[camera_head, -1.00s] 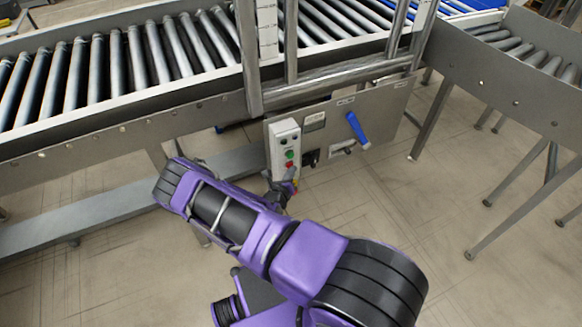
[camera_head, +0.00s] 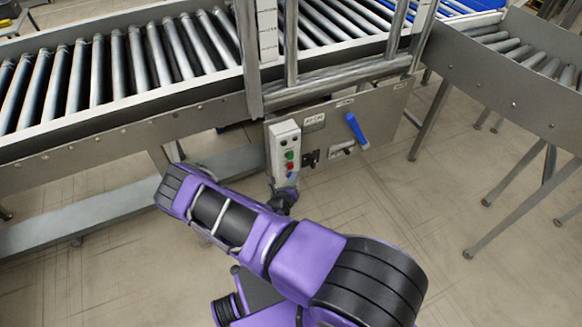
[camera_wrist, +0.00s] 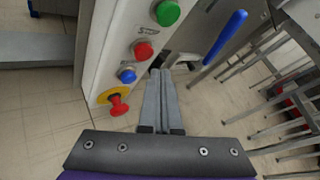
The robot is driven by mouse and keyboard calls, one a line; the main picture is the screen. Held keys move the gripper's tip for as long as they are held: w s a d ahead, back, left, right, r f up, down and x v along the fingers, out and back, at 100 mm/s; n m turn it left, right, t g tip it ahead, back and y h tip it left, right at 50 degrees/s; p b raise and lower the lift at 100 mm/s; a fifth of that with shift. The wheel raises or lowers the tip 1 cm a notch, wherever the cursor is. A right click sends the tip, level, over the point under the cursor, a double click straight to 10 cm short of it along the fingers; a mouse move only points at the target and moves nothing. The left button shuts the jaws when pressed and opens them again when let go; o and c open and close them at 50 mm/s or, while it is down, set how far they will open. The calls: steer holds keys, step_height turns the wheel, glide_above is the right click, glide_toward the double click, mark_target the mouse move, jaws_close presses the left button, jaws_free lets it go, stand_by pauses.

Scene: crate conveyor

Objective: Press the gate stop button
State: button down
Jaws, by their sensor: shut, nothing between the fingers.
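The grey control box (camera_head: 284,160) stands on the front panel below the conveyor. In the wrist view its face (camera_wrist: 118,35) carries a green button (camera_wrist: 168,12), a red button (camera_wrist: 143,50) beside a label that seems to read STOP, a blue button (camera_wrist: 127,75) and a red mushroom knob (camera_wrist: 118,105) on a yellow ring. My gripper (camera_wrist: 161,72) is shut and empty. Its tips appear just right of and below the red button in the picture; contact does not show. In the head view, my wrist is at the box's lower end and the fingers are hard to make out.
A blue lever handle (camera_head: 356,130) sticks out from the panel (camera_head: 385,115) right of the box; it also shows in the wrist view (camera_wrist: 225,38). The roller conveyor (camera_head: 120,75) runs above. Another roller section (camera_head: 520,75) stands on legs at right. Floor between is open.

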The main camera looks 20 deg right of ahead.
steer(key=s+p, duration=0.1)
steer(key=s, duration=0.3)
steer(key=shift+s, duration=0.1)
steer(key=shift+r, duration=0.1)
stand_by(0.7)
